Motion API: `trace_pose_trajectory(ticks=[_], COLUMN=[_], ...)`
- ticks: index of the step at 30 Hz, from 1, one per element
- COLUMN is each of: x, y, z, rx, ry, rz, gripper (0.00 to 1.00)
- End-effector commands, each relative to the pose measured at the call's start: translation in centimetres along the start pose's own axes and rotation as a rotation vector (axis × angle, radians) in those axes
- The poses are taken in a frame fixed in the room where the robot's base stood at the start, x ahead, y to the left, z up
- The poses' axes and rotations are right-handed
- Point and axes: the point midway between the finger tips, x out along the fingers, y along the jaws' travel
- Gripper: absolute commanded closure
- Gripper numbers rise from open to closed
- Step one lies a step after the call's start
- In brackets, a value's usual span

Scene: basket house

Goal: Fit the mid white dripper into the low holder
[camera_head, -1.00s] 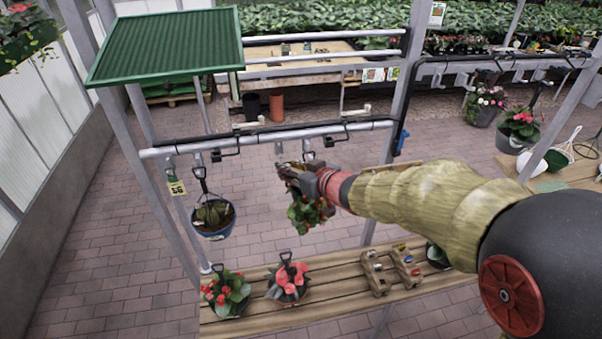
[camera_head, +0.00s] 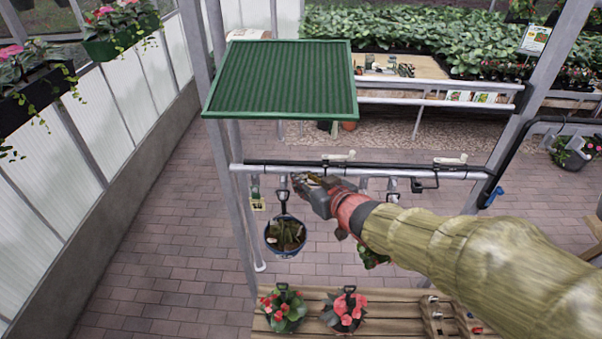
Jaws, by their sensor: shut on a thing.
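My gripper (camera_head: 303,186) is shut, in front of the rail and close to the black hanger of a blue pot (camera_head: 284,235). A small tan and dark shape shows at its fingertips, too small to identify as the mid white dripper. Two white pieces sit along the upper black pipe, a left one (camera_head: 338,157) and a right one (camera_head: 450,160). Grey clips hang under the rail, one at the left (camera_head: 255,187). Black brackets also stick out from it, one at the right (camera_head: 425,184). I cannot tell which of these is the low holder.
A green ribbed roof panel (camera_head: 280,80) is above the rail. A wooden bench (camera_head: 390,322) below carries two flowering pots and wooden racks (camera_head: 432,315). Another hanging plant (camera_head: 372,256) is partly behind my arm. Brick floor is open at the left.

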Motion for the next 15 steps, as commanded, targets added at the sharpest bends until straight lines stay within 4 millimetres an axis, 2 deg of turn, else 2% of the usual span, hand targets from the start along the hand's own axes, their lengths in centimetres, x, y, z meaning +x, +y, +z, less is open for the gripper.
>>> trace_pose_trajectory(ticks=[15], x=[2.6], y=[1.7], z=[-0.9], rx=[0.004], ry=[0.0], rz=[0.005], gripper=[0.86])
